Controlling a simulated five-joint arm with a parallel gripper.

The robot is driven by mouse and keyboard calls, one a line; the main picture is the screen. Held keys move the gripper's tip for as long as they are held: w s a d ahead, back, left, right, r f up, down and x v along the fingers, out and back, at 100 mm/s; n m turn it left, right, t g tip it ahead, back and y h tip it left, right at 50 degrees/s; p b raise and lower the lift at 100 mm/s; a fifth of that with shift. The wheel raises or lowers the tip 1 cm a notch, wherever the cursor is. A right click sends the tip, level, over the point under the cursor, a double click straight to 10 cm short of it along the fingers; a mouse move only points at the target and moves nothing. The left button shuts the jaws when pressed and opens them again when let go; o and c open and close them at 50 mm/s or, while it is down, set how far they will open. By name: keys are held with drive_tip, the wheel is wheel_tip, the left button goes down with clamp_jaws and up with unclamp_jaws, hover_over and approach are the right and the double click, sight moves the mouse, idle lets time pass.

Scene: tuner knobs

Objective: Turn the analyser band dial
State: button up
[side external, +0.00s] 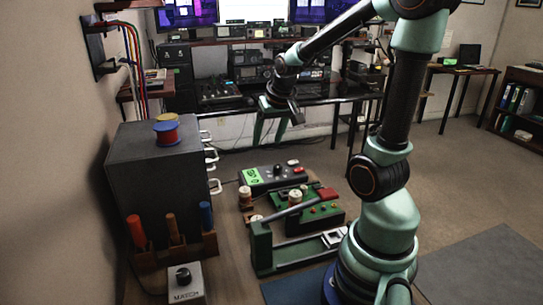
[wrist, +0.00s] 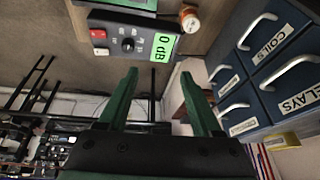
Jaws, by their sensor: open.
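The analyser is a dark box (side external: 263,182) with a lit green display (side external: 250,176), one black dial (side external: 278,170) and red and white buttons. In the wrist view its dial (wrist: 128,44) shows near the top, with small marks around it, and the display (wrist: 162,47) seems to read "0 dB". My gripper (side external: 270,138) hangs above and beyond the box in the side view. Its green fingers (wrist: 158,74) are apart with nothing between them, and they do not touch the dial.
A grey box labelled MATCH (side external: 185,284) also has a black knob. A green device (side external: 314,218) stands in front of the analyser. A drawer cabinet (side external: 155,175) with protruding white handles stands to the left, with spools on top. A tool rack (side external: 178,248) is nearer.

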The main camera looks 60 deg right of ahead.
drive_tip(key=m, duration=0.2)
approach(277, 166)
drive_tip(key=shift+g, duration=0.3)
drive_tip(key=x, duration=0.8)
drive_tip(key=shift+w+f, duration=0.2)
drive_tip(key=shift+f, duration=0.1)
clamp_jaws()
